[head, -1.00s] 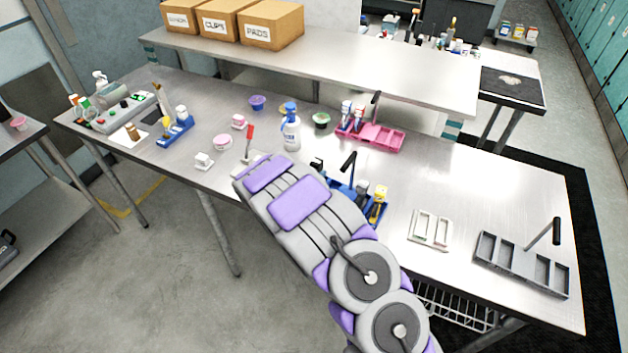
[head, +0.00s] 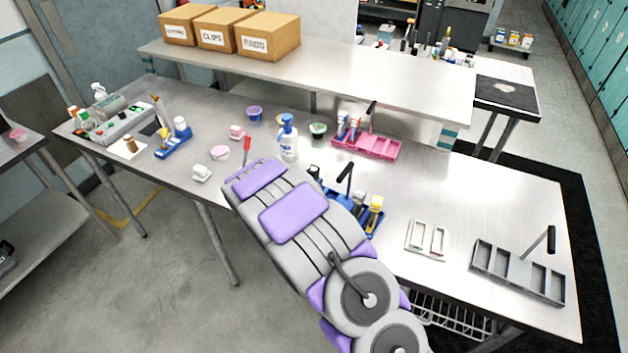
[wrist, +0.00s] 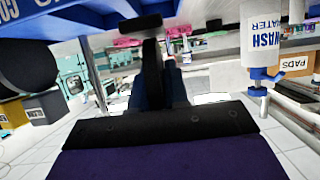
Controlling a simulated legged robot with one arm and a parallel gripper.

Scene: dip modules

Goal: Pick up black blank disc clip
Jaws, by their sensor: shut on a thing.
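In the wrist view my gripper (wrist: 155,100) shows as dark jaws across the lower middle, shut on a black upright piece (wrist: 152,55). I take this piece to be the black blank disc clip, though its disc shape does not show clearly. Its far end has a short crossbar and lies near a blue surface at the top of the picture. In the head view my purple and grey arm reaches over the table and hides the gripper and the clip.
A blue tray (head: 367,221) with a black handle stands right of my arm. A wash bottle (head: 288,142), a pink tray (head: 380,149), a white frame (head: 425,252) and a grey tray (head: 520,284) stand on the table (head: 480,205). Bare tabletop lies between the pink and grey trays.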

